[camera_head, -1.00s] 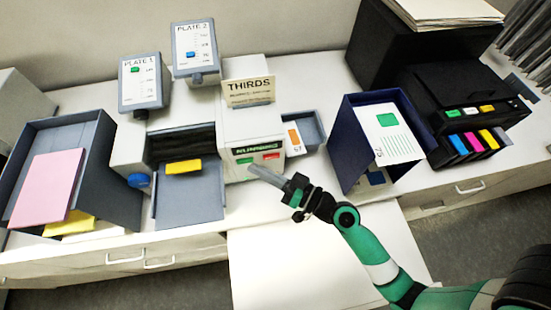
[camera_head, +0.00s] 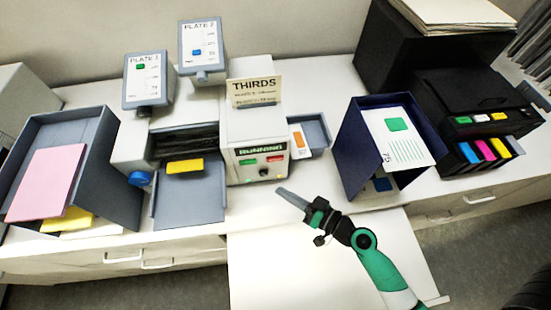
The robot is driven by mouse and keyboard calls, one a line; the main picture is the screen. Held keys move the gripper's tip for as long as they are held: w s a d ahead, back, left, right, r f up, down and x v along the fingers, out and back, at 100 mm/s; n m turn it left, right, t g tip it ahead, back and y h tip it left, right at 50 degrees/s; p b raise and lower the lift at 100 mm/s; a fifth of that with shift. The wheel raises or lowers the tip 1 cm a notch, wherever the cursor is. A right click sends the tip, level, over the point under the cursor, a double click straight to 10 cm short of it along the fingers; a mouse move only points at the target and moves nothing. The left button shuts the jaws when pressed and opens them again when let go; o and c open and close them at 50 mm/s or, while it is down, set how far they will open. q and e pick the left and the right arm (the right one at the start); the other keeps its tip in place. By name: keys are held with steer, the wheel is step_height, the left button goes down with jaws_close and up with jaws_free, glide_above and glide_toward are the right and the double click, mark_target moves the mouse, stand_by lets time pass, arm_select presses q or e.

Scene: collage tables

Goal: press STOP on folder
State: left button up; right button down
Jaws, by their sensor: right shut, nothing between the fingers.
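The folder (camera_head: 247,133) stands at the middle of the counter, a pale machine with a grey tray in front. Its green display (camera_head: 259,149) reads RUNNING. Below the display are a green button (camera_head: 249,161) on the left and a red button (camera_head: 275,158) on the right; I cannot read a label on either. A small round knob or light sits under them. My right gripper (camera_head: 284,193) is shut and empty, below and right of the buttons, apart from the panel. Its fingers point up and left. My left gripper is not in view.
Plate 1 (camera_head: 147,82) and plate 2 (camera_head: 202,50) units stand behind the folder. A THIRDS sign (camera_head: 254,92) stands on its top. A grey bin (camera_head: 115,170) with pink paper is left; a blue stand (camera_head: 353,150) and black printer (camera_head: 470,95) are right.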

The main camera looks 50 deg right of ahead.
mark_target(271, 160)
steer(key=w+d, duration=0.4)
steer(key=w, duration=0.1)
steer(key=shift+w+d+b, duration=0.3)
steer(key=shift+w, duration=0.1)
stand_by(1.8)
steer(key=shift+w+d, duration=0.3)
steer(key=shift+w+d+b, duration=0.25)
steer(key=shift+w+b, duration=0.1)
steer(key=shift+b, duration=0.15)
stand_by(0.5)
stand_by(0.3)
steer(key=shift+s+a, duration=0.55)
steer(key=shift+s, duration=0.1)
